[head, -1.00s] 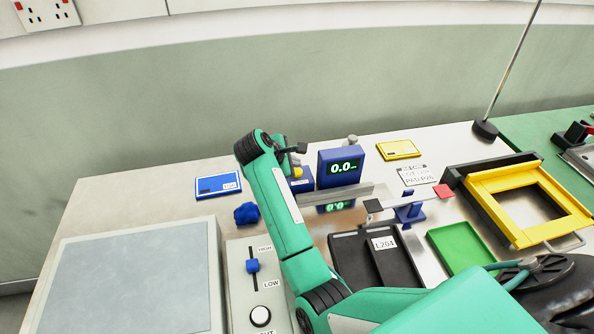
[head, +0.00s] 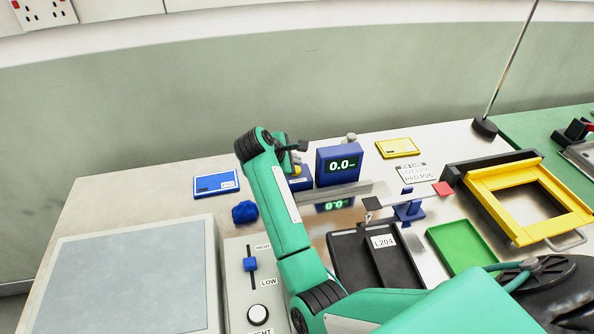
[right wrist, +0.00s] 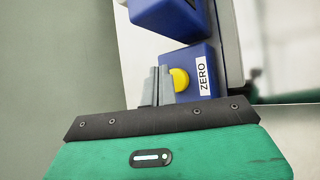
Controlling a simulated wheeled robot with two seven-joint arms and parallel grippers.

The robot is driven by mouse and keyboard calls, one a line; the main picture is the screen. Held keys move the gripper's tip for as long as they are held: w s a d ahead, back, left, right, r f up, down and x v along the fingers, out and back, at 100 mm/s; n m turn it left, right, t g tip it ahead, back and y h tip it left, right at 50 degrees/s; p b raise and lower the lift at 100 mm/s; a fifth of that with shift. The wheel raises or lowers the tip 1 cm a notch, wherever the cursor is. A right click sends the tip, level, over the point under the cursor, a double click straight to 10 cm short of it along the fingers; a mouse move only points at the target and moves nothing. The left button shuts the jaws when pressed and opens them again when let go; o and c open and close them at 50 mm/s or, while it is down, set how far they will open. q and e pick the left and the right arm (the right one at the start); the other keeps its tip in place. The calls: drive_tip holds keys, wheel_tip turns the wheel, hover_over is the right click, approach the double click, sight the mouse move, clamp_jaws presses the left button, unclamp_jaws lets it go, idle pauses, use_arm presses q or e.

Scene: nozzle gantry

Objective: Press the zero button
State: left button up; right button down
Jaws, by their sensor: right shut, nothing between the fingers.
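The zero button is a round yellow button (right wrist: 180,79) on a small blue box (right wrist: 198,62) with a white ZERO label (right wrist: 204,76) in the right wrist view. In the head view the blue box (head: 302,184) stands left of the display, partly behind my right arm. My right gripper (right wrist: 158,84) is shut and empty, its grey fingers right beside the yellow button. I cannot tell whether they touch it. In the head view my right gripper (head: 296,160) is small and partly hidden by its own wrist. My left gripper is not in view.
A blue display (head: 339,165) reading 0.0 stands beside the box. A balance beam on a blue stand (head: 409,211), a black tray (head: 349,244), a green tray (head: 461,247) and a yellow frame (head: 490,191) lie to the right. A grey slider panel (head: 236,290) is in front.

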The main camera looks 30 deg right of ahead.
drive_tip(key=shift+s+f, duration=0.15)
drive_tip(key=shift+f, duration=0.3)
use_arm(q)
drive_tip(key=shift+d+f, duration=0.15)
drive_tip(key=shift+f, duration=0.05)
